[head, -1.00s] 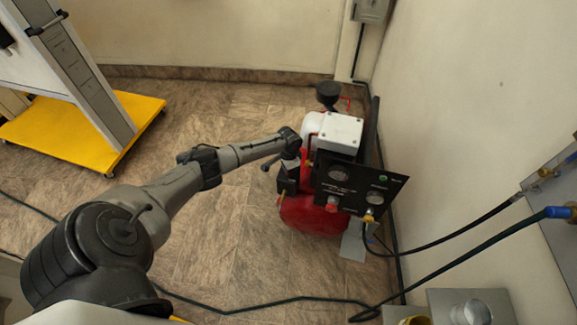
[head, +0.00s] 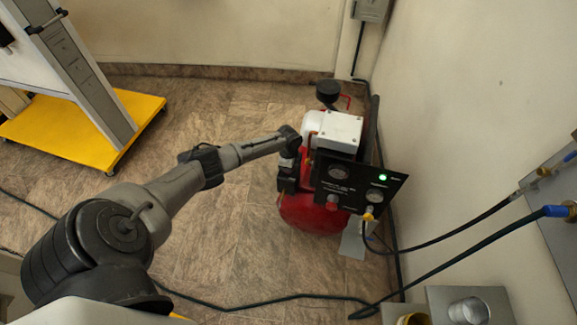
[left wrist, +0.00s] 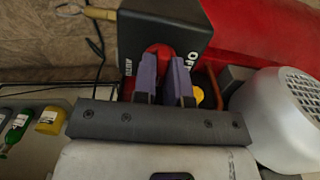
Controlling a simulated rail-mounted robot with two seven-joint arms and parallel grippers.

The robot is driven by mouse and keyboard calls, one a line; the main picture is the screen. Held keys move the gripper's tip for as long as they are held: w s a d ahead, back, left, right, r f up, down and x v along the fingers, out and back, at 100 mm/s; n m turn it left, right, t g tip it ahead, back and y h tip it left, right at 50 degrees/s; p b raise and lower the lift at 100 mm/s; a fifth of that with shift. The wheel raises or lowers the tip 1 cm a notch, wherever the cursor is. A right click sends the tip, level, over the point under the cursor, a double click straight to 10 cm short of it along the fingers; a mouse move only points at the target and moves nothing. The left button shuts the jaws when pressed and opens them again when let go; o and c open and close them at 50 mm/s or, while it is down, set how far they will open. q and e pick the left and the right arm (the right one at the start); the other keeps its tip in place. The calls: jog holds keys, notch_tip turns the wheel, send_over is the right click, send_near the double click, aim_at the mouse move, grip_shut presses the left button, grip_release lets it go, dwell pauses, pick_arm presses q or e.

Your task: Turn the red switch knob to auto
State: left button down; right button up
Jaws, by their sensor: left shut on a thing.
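In the head view my left arm reaches to the left side of the red compressor (head: 312,212), where the knob cannot be made out. My right gripper is not in view.
The compressor's black gauge panel (head: 352,190) has a lit green lamp (head: 382,177). Hoses (head: 460,226) run to the wall on the right. A yellow-based stand (head: 45,125) is at the back left. Floor left of the compressor is open apart from a cable.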

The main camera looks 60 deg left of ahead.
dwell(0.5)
pick_arm(q)
jog(key=c, duration=1.2)
grip_release()
jog(key=shift+o, duration=0.2)
jog(key=shift+r, duration=0.15)
notch_tip(320, 180, up, 14)
jog(key=p, duration=0.5)
jog(key=shift+f, duration=0.2)
